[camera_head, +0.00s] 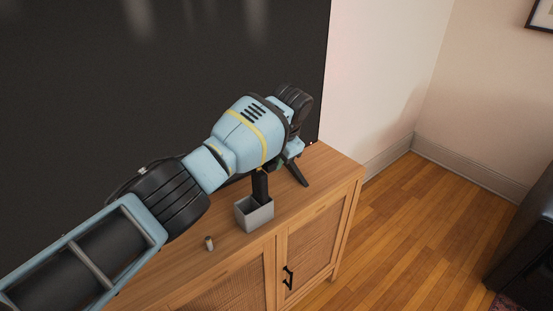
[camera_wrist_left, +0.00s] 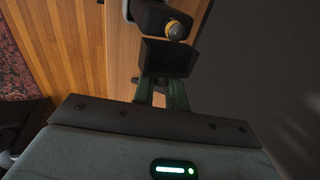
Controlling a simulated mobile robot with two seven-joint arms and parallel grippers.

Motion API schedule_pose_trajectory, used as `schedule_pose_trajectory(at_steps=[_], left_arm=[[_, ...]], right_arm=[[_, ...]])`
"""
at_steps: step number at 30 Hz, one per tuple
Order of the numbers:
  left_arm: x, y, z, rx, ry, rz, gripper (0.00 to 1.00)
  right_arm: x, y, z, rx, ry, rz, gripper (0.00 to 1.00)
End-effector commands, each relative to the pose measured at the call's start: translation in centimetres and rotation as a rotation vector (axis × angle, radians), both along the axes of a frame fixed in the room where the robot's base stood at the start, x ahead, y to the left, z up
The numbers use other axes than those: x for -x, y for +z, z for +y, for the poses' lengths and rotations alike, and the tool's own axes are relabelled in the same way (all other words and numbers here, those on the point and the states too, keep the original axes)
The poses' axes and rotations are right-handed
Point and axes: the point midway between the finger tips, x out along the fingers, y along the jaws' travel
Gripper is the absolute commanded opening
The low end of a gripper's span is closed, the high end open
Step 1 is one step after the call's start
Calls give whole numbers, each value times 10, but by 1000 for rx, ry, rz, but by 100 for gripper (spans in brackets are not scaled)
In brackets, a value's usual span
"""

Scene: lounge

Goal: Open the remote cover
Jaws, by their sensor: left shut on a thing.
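A black upright piece (camera_head: 261,187), which I take to be the remote, stands at a light grey open box (camera_head: 254,215) on the cabinet; its lower end is hidden by the box rim. My left gripper (camera_head: 293,150) is just above and right of it, with its tips mostly hidden behind the wrist. In the left wrist view its green fingers (camera_wrist_left: 162,94) are close together and reach a dark block (camera_wrist_left: 168,59). Beyond the block is a dark part with a round yellowish end (camera_wrist_left: 177,30). I cannot make out the cover's edge. My right gripper is out of view.
The wooden cabinet (camera_head: 319,216) has woven doors. A small battery-like cylinder (camera_head: 209,243) lies on its top, left of the box. A large dark screen (camera_head: 150,70) rises behind, with a black leg (camera_head: 297,173) on the cabinet. The floor (camera_head: 412,225) at right is open.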

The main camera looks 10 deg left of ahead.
Motion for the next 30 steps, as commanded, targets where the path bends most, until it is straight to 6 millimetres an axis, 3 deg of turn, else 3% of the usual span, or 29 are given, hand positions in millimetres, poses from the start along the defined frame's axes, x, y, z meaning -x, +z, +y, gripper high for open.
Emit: schedule_pose_trajectory(at_steps=[21, 22, 26, 30], left_arm=[[0, -5, 0, -32, 2, 44, 0], [0, -5, 0, -32, 2, 44, 16], [0, -4, 0, -32, 2, 44, 33], [0, -3, 0, -31, 2, 42, 33]], right_arm=[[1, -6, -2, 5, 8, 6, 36], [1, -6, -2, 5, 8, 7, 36], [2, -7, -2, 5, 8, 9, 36], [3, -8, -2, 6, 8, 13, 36]])
